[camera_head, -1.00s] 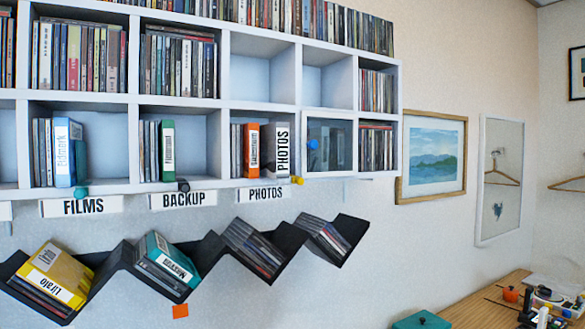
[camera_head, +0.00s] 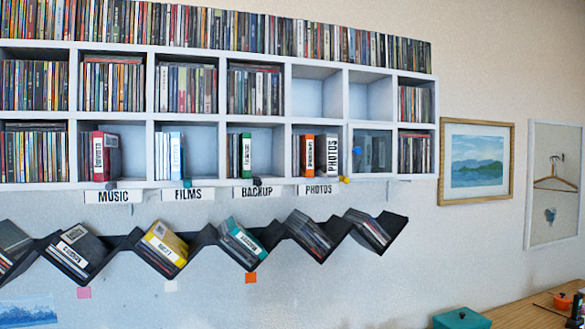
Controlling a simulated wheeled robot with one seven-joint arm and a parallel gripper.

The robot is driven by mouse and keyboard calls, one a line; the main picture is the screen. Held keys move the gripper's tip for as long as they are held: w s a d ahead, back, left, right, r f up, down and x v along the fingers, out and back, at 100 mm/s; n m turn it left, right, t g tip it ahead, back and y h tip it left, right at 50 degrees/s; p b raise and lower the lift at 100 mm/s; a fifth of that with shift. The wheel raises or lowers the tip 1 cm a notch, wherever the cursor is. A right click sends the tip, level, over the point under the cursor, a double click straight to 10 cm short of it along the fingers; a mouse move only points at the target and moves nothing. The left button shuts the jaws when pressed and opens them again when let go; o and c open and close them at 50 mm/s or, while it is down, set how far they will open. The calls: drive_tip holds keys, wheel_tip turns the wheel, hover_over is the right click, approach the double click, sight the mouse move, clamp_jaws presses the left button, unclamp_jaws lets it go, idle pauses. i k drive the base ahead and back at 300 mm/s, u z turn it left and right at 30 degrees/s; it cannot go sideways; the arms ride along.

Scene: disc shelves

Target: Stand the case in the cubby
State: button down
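My gripper is not in view. The task does not say which case; several are in sight. A yellow case (camera_head: 163,242), a teal case (camera_head: 241,239) and a black labelled case (camera_head: 80,246) lie tilted in the dark zigzag rack (camera_head: 206,236). Above it, the white cubby shelf (camera_head: 345,119) has cubbies over the signs MUSIC (camera_head: 112,196), FILMS (camera_head: 188,194), BACKUP (camera_head: 256,191) and PHOTOS (camera_head: 318,189). Standing in them are a red case (camera_head: 99,156), a blue and white case (camera_head: 175,156), a green and white case (camera_head: 247,155), an orange case (camera_head: 308,155) and a white PHOTOS case (camera_head: 332,157).
Two upper cubbies at the right are empty. One lower cubby has a glassy front (camera_head: 372,151). Discs fill many others and the shelf top. A wooden table (camera_head: 520,312) with a teal box (camera_head: 462,319) is at the lower right. A framed picture (camera_head: 477,162) hangs right of the shelf.

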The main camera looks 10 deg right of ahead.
sight(327, 155)
drive_tip(key=u, duration=0.95)
drive_tip(key=i, duration=0.95)
drive_tip(key=z, duration=1.65)
